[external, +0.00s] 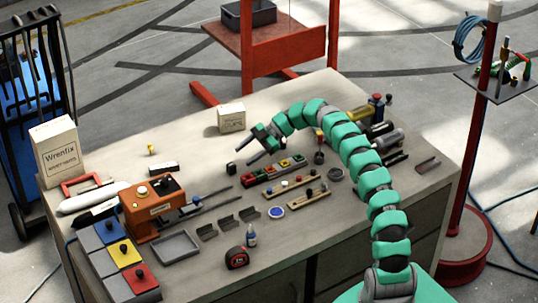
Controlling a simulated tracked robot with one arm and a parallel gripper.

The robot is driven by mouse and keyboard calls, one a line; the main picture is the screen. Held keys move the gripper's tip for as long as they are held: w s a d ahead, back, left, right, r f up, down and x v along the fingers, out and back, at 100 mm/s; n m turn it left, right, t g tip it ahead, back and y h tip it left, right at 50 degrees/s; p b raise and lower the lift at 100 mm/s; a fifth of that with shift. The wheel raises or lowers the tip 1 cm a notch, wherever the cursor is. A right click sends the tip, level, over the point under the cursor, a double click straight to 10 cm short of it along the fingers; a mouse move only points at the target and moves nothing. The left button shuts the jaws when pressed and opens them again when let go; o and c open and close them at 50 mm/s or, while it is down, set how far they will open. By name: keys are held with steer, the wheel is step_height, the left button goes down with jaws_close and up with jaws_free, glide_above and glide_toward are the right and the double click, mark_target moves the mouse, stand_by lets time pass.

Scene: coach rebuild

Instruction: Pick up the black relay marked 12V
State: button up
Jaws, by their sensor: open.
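My gripper (247,155) is open and empty, above the middle of the workbench (200,275), with its fingers pointing left and down. A small dark block (231,168) lies on the bench just left of and below the fingertips. I cannot read any 12V mark on it, so I cannot tell if it is the relay. No marking on the other small dark parts is legible either. A black-and-white block (163,168) lies further left.
A row of coloured blocks (273,172) lies right of and below my gripper. A cream box (231,118) stands behind it. An orange machine (151,208), a grey tray (176,246) and a tape measure (237,258) are at the left and front.

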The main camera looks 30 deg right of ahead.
mark_target(231, 167)
steer(key=shift+s+x, duration=0.2)
steer(key=shift+x, duration=2.7)
steer(key=shift+w+f, duration=0.1)
steer(key=c, duration=1.1)
